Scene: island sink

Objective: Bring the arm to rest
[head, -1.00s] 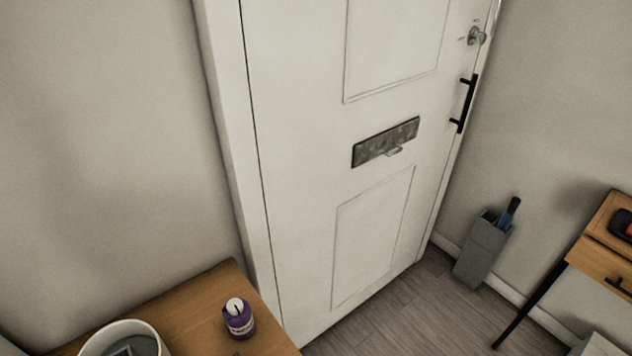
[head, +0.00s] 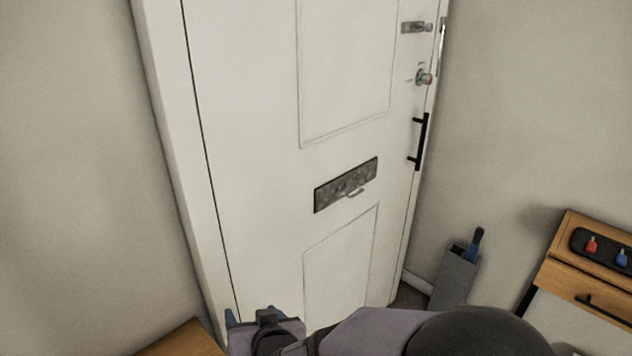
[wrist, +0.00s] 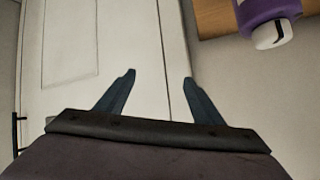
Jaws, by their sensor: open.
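My gripper (wrist: 158,84) is open in the wrist view, with its two dark blue fingers spread apart and nothing between them. Beyond the fingers is the white door (wrist: 120,50). In the head view my gripper (head: 250,318) shows at the bottom, in front of the door (head: 250,150), and my arm stretches along the bottom edge to the right. A purple bottle with a white cap (wrist: 268,18) appears at the top right of the wrist view, apart from the fingers.
A wooden table corner (head: 185,342) is at the bottom left of the head view. A grey bin (head: 455,278) stands right of the door. A wooden desk (head: 570,265) at the right holds a black tray (head: 605,250) with a red and a blue item.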

